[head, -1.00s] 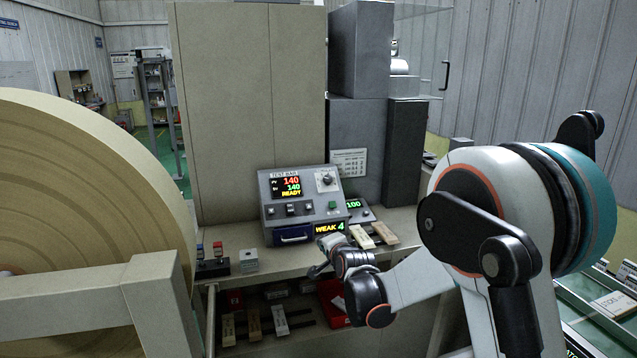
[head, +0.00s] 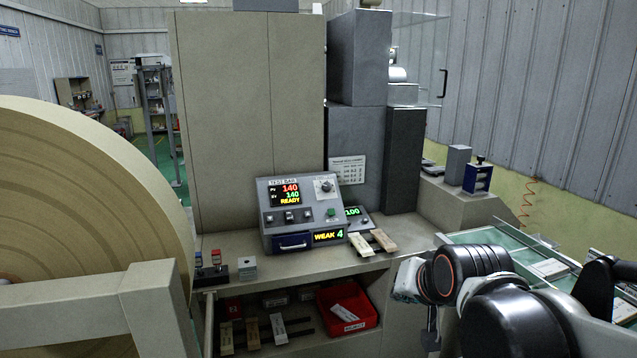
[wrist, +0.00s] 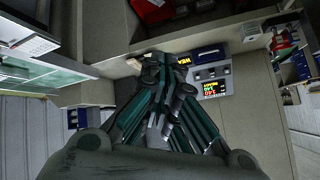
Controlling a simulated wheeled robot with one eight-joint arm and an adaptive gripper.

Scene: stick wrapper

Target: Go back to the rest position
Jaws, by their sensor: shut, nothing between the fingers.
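My gripper (wrist: 167,62) is shut and empty in the wrist view, its dark green fingers close together. The fingertips cannot be made out there. The hand appears clear of the test bar unit (head: 303,215), which reads 140, READY and WEAK 4. The unit also shows in the wrist view (wrist: 210,85).
A large paper roll (head: 80,200) and its grey frame (head: 100,300) fill the left. Two sticks (head: 383,240) lie on the bench beside the tester. A red bin (head: 347,308) sits on the shelf below. A glass-topped conveyor (head: 490,238) stands at the right.

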